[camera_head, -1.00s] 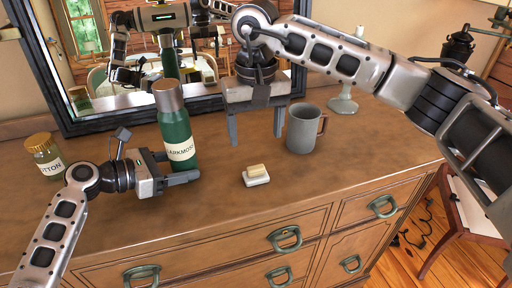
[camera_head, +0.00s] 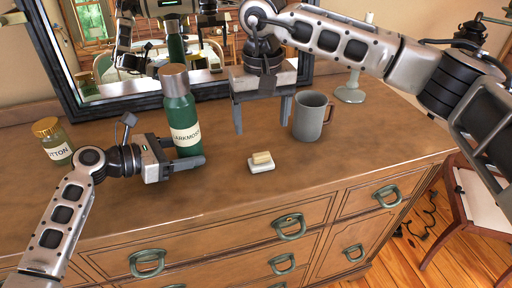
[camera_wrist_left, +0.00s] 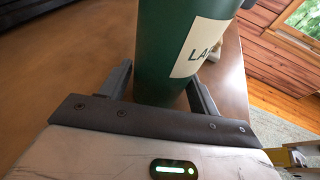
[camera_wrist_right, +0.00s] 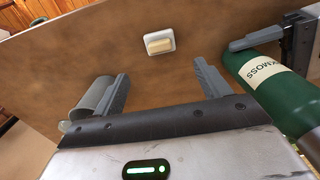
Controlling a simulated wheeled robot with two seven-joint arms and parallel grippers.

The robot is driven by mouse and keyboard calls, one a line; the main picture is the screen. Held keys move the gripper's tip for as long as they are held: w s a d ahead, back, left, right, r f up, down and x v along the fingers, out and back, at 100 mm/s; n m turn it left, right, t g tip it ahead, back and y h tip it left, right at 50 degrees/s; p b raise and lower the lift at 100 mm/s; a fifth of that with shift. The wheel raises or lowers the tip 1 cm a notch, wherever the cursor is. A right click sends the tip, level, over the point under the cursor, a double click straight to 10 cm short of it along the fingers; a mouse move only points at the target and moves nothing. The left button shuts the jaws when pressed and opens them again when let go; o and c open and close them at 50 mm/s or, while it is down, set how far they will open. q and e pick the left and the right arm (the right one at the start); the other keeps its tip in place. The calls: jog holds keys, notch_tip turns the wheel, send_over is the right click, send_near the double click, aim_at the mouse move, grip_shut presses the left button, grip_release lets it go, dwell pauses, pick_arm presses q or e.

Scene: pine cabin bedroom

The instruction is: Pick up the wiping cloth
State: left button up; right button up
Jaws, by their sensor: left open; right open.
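No wiping cloth shows in any view. My left gripper (camera_head: 188,158) is open low around the green bottle (camera_head: 180,110). In the left wrist view the bottle (camera_wrist_left: 180,40) stands between the two fingers; whether they touch it I cannot tell. My right gripper (camera_head: 262,127) is open and empty, pointing down above the dresser top, left of the grey mug (camera_head: 308,116). In the right wrist view, a small white dish (camera_wrist_right: 147,50) with a yellowish block (camera_wrist_right: 159,45) lies beyond its fingers.
The wooden dresser top (camera_head: 130,215) is clear at the front left. A gold-lidded jar (camera_head: 54,146) stands at the left. A dark-framed mirror (camera_head: 110,108) stands behind. A pale stand (camera_head: 350,94) is behind the mug. A chair (camera_head: 475,205) is at the right.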

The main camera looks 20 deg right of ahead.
aim_at(261, 152)
notch_tip(261, 152, down, 10)
jog(key=shift+s+a+r, duration=0.1)
jog(key=shift+r, duration=0.15)
jog(key=c, duration=1.1)
notch_tip(261, 152, up, 10)
jog(key=shift+r, duration=0.1)
jog(key=o, duration=0.5)
jog(key=c, duration=0.4)
